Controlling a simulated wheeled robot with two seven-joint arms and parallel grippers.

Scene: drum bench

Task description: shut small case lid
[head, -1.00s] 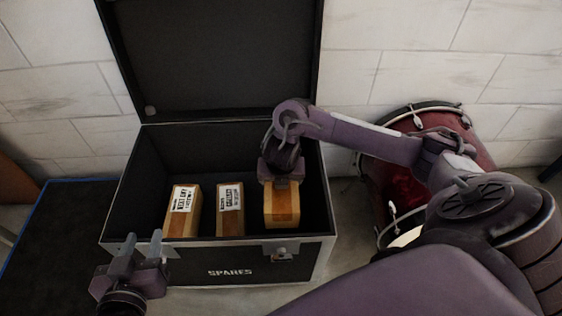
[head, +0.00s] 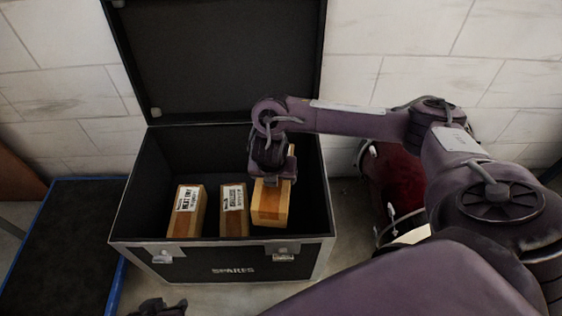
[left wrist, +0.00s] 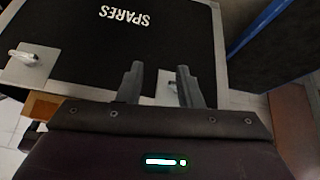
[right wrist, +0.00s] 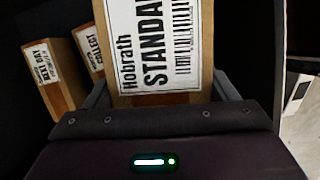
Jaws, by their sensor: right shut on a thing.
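The black case marked SPARES (head: 175,265) stands open on the floor, its lid (head: 220,60) raised upright at the back. My right gripper (head: 274,178) is shut on a wooden box (head: 270,208) at the right side of the case interior. The box's white label, reading Hobrath STANDA..., fills the middle of the right wrist view (right wrist: 155,45). My left gripper (head: 160,307) is only partly in the head view, at the bottom edge in front of the case. The left wrist view shows its fingers (left wrist: 160,85) apart and empty, before the case front.
Two labelled wooden boxes, one left (head: 187,212) and one middle (head: 234,212), stand inside the case. A red drum (head: 400,180) stands at the right, partly behind my right arm. A tiled wall is behind.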

